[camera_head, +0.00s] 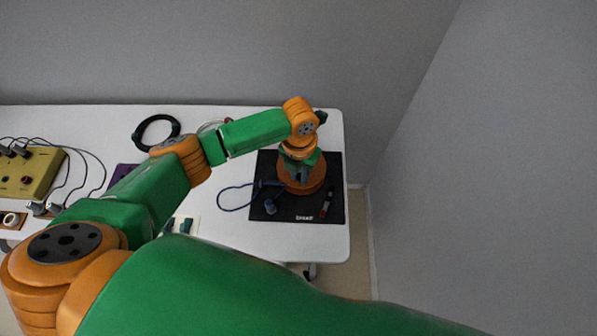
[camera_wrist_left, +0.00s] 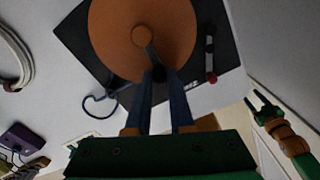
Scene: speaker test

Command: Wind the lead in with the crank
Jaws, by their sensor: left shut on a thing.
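An orange reel (camera_head: 314,186) stands on a black mat (camera_head: 292,215) at the right of the table. In the left wrist view the orange disc (camera_wrist_left: 112,32) shows from above, with a grey crank arm (camera_wrist_left: 143,38) ending in a dark knob (camera_wrist_left: 159,73). My left gripper (camera_wrist_left: 159,80) is shut on the knob, its blue fingers either side; in the head view it is mostly hidden behind its wrist. The blue lead (camera_head: 222,201) loops out left of the reel onto the white table. My right gripper (camera_wrist_left: 255,100) shows small in the left wrist view, fingers apart and empty.
A dark tool with a red part (camera_head: 325,205) lies on the mat right of the reel. A black cable coil (camera_head: 139,132), a purple box (camera_head: 120,172) and a yellow box with knobs (camera_head: 30,172) stand to the left. A grey wall bounds the right side.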

